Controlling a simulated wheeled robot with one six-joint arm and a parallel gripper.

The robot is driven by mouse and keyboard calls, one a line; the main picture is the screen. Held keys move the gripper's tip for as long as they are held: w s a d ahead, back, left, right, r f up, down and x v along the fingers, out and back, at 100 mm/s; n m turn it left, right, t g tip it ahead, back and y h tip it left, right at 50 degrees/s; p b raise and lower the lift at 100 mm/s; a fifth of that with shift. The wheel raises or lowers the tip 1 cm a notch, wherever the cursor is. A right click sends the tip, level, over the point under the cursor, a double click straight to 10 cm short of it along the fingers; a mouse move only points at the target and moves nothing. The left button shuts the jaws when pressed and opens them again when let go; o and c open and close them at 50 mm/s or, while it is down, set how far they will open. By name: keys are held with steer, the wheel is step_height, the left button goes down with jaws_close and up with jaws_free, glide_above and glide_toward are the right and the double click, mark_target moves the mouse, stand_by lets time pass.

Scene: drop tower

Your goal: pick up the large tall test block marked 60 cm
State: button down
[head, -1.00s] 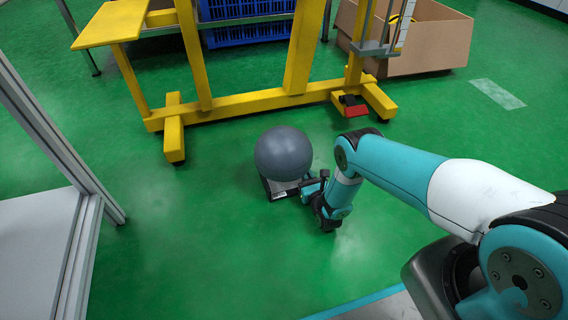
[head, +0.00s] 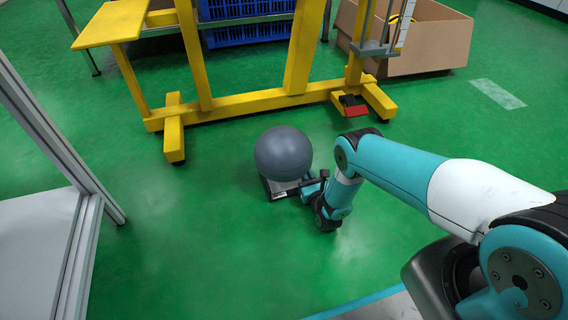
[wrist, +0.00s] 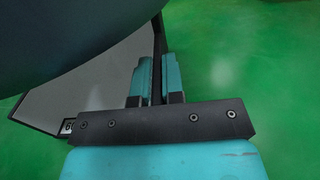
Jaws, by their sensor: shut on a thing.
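The test block has a large dark grey ball (head: 283,152) on top of a low base (head: 281,190) with a grey face and black edges. It stands on the green floor, or very close to it. In the wrist view the ball (wrist: 70,30) fills the upper left, and the grey face (wrist: 95,80) lies below it. A partly hidden label starting with 6 (wrist: 68,127) shows at the lower left. My gripper (head: 314,183) is at the right side of the base. In the wrist view its teal fingers (wrist: 158,75) are shut on the block's thin black edge.
A yellow frame (head: 260,102) stands behind the block, with a small red piece (head: 354,111) at its foot. A cardboard box (head: 430,45) is at the back right. A metal-framed stand (head: 85,225) is at the left. The green floor around the block is clear.

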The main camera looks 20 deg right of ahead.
steer(key=shift+w+r, duration=0.1)
steer(key=shift+r, duration=0.15)
